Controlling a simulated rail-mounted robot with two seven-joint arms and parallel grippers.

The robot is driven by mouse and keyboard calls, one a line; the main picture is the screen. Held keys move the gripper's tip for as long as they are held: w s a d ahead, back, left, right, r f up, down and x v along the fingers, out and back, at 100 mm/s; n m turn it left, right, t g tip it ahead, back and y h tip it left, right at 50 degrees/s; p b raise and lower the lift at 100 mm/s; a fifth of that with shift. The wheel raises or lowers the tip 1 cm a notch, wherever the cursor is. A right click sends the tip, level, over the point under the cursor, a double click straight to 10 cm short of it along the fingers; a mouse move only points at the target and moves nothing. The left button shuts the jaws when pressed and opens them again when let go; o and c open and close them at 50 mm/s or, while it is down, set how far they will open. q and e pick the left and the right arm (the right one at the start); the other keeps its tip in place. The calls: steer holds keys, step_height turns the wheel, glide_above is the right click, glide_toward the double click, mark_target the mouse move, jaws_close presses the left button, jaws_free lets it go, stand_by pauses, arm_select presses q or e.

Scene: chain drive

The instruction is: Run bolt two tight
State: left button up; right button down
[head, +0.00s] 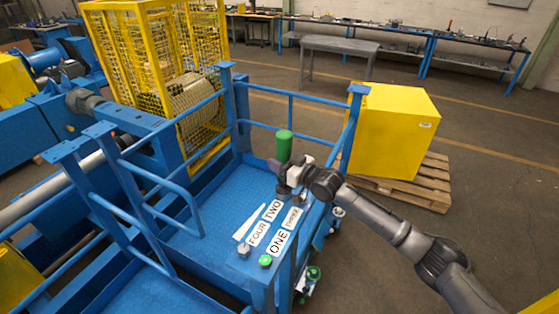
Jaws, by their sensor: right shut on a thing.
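My right gripper (289,182) is at the far end of the blue platform's panel, its arm coming in from the right. It is shut on an upright tool with a green cylindrical top (284,145). The tool's lower end is partly hidden by the gripper, just beyond the label TWO (273,210). I cannot see bolt two itself or tell whether the tool sits on it. The labels FOUR (258,235), ONE (279,241) and THREE (292,218) lie nearer. My left gripper is not in view.
A green round piece (265,261) and a grey round piece (243,250) sit at the panel's near end. Blue railings (292,97) surround the platform. A yellow mesh cage (150,70) stands behind left; a yellow box (390,130) on a pallet stands right.

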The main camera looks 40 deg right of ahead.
mark_target(280, 142)
steer(key=shift+f, duration=0.25)
steer(key=shift+r+p, duration=0.2)
steer(key=shift+p, duration=0.1)
steer(key=shift+s+r+p, duration=0.1)
steer(key=shift+r+p, duration=0.35)
steer(key=shift+r, duration=0.15)
steer(key=shift+r+p, duration=0.95)
steer(key=shift+r, duration=0.45)
steer(key=shift+r+p, duration=1.15)
steer(key=shift+r, duration=0.4)
